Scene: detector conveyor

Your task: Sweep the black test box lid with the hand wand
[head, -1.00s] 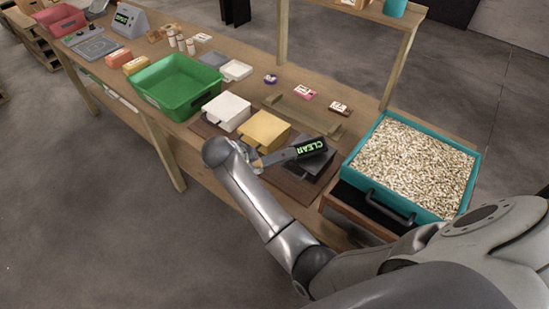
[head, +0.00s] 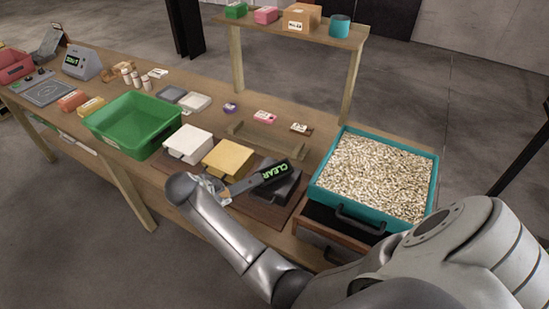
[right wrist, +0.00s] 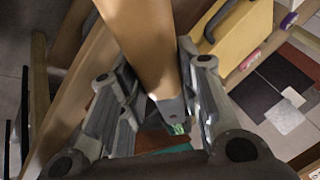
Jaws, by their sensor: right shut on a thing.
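The hand wand (head: 250,184) is dark with a tan handle, and its display reads CLEAR in green. My right gripper (head: 214,186) is shut on its handle, which also fills the middle of the right wrist view (right wrist: 143,45). The wand's dark head lies across and over the black test box (head: 286,190), hiding much of its lid. I cannot tell whether wand and lid touch. The black box is at the right end of a row, beside a yellow box (head: 228,158) and a white box (head: 188,143). My left gripper is not in view.
A teal tray full of pale pellets (head: 318,186) stands just right of the black box. A wooden bar rack (head: 265,143) lies behind the boxes. A green bin (head: 134,121) is to the left. A raised shelf (head: 290,30) stands at the back.

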